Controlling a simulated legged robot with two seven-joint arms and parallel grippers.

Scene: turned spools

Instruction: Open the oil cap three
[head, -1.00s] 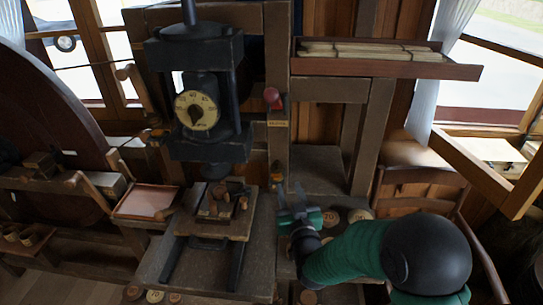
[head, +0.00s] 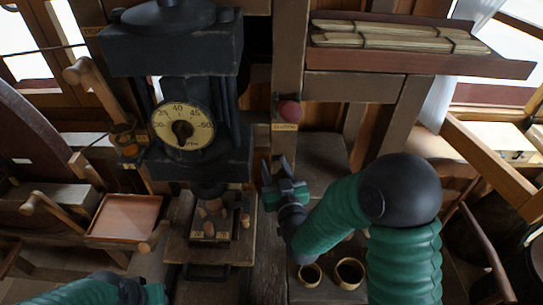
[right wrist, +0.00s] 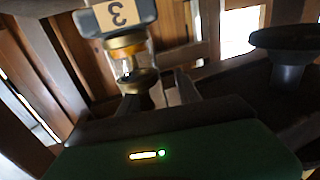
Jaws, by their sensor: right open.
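In the right wrist view a plate marked 3 (right wrist: 118,14) shows upside down at the top. Beside it is a glass oil cup with brass fittings (right wrist: 126,43), amber at its lower end. My right gripper (head: 276,170) is open in front of the post right of the press, below a small label. I see nothing between its fingers, and it hides what is behind it. My left arm's end (head: 150,293) shows at the bottom left; its fingers cannot be made out.
The black press with its dial (head: 184,130) stands left of my right gripper. A shelf of wooden strips (head: 400,40) is at the upper right.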

